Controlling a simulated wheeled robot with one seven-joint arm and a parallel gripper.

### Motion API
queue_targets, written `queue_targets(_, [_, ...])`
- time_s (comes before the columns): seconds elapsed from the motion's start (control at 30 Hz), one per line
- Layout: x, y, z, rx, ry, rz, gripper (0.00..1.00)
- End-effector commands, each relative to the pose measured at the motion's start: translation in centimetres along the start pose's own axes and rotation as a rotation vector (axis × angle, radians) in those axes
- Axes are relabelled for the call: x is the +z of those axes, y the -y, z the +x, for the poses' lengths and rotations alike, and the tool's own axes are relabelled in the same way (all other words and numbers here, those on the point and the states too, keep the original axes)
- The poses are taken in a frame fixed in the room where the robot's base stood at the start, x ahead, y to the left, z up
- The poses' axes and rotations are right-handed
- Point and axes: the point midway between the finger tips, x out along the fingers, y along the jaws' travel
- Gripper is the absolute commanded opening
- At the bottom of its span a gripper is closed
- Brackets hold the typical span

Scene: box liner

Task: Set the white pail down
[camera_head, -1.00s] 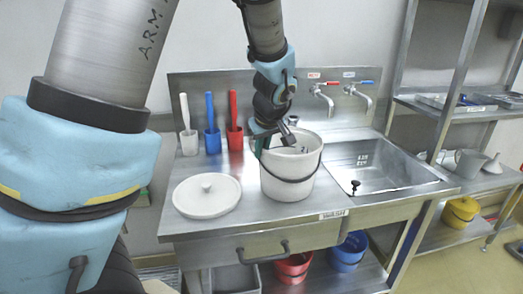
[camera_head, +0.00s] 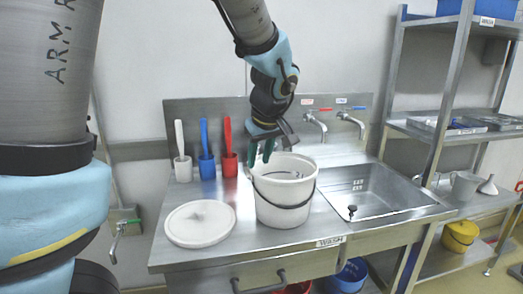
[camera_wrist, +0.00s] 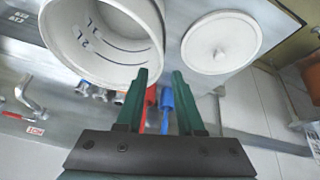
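The white pail (camera_head: 285,205) stands upright on the steel counter left of the sink, its dark handle hanging down against its front. In the wrist view the pail (camera_wrist: 72,45) shows its open mouth and inner wall with blue marks. My gripper (camera_head: 261,160) is above and behind the pail's left rim. In the wrist view its two green fingers (camera_wrist: 164,78) are spread apart with nothing between them, and the pail lies beside the left finger. Whether that finger touches the rim is unclear.
A round white lid (camera_head: 200,223) lies on the counter (camera_head: 240,250) left of the pail. White, blue (camera_head: 206,150) and red brushes in holders stand at the back. The sink (camera_head: 375,192) and taps (camera_head: 315,125) are on the right.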

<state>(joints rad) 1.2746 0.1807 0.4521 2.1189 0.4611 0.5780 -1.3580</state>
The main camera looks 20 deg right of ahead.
Motion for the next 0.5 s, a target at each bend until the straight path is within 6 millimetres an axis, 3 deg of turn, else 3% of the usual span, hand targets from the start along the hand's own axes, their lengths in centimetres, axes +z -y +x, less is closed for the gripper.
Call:
queue_targets(0.2, [0.0, -0.1, -3.5, 0.004, -0.001, -0.001, 0.37])
queue_targets(0.5, [0.0, 0.1, -4.8, -0.001, 0.000, 0.000, 0.37])
